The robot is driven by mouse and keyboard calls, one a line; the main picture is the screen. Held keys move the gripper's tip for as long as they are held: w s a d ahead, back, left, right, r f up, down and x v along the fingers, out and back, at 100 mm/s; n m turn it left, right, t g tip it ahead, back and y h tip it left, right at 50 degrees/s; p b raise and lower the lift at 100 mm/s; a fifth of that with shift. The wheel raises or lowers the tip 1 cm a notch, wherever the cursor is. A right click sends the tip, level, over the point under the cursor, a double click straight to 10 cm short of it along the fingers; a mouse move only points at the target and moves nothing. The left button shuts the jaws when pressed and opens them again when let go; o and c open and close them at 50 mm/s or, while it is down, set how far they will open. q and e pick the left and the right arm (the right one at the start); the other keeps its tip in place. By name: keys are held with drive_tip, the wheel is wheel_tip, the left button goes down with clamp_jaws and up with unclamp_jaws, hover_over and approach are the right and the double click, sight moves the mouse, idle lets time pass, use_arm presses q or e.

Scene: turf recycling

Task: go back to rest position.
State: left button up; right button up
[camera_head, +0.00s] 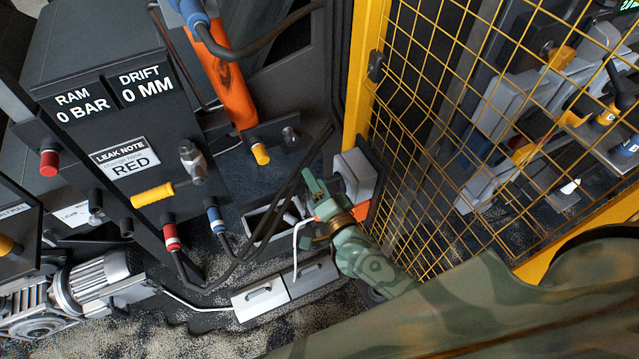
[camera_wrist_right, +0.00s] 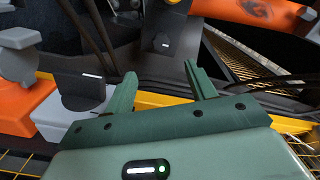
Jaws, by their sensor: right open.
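My right gripper (camera_head: 311,190) is in the middle of the head view, a green gripper on a camouflage arm that comes in from the lower right. It is beside the grey box on the yellow post. In the right wrist view its two green fingers (camera_wrist_right: 160,88) stand apart with nothing between them. My left gripper does not show in either view.
A yellow wire-mesh fence (camera_head: 450,130) stands close to the right of my right gripper. A dark panel (camera_head: 120,130) with gauges, hoses and a yellow-handled valve (camera_head: 153,194) stands at left. An orange cylinder (camera_head: 228,88) is above.

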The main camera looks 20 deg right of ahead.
drive_tip(key=shift+s, duration=0.55)
